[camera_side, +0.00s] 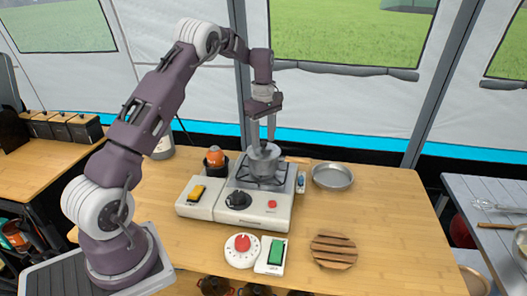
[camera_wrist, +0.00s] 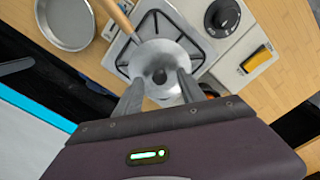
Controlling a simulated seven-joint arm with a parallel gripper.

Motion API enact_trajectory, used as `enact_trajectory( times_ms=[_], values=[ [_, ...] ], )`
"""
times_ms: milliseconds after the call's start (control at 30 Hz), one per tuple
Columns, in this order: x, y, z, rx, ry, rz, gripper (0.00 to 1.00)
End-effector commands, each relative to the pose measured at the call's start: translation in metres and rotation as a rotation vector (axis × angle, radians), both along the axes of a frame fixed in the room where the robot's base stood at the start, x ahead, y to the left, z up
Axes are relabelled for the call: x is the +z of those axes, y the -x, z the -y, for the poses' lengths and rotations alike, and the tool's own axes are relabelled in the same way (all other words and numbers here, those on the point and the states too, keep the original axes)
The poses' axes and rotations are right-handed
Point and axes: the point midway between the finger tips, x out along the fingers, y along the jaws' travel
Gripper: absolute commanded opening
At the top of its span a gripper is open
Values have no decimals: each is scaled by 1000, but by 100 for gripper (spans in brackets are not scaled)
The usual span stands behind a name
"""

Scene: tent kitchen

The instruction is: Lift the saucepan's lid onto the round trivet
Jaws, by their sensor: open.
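The grey metal saucepan (camera_side: 265,166) stands on the stove's burner grate, with its wooden handle (camera_wrist: 122,18) pointing to the upper left in the wrist view. Its lid (camera_wrist: 160,56) is on it, with a dark round knob (camera_wrist: 159,76) in the middle. My gripper (camera_wrist: 158,80) is open, its two fingers on either side of the knob with gaps showing. In the side view my gripper (camera_side: 263,143) points down just above the lid. Whether the fingertips touch the lid is unclear. The round slatted wooden trivet (camera_side: 333,250) lies bare at the front right of the table.
The stove (camera_side: 264,213) has a black knob. A shallow metal pan (camera_side: 332,176) lies right of it. A white timer with a red dial (camera_side: 242,249) and a green-topped box (camera_side: 271,257) sit left of the trivet. An orange item in a dark cup (camera_side: 215,159) stands behind the stove's left side.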

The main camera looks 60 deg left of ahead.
Motion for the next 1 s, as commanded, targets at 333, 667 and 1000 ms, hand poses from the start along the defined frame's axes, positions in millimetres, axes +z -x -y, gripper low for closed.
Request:
enact_trajectory(
  times_ms=[333, 667, 1000],
  values=[
    [-8, 0, 0, -1, -1, 1, 35],
    [-7, 0, 0, -2, -1, 2, 0],
    [30, -1, 0, -3, -5, 6, 0]
  ],
)
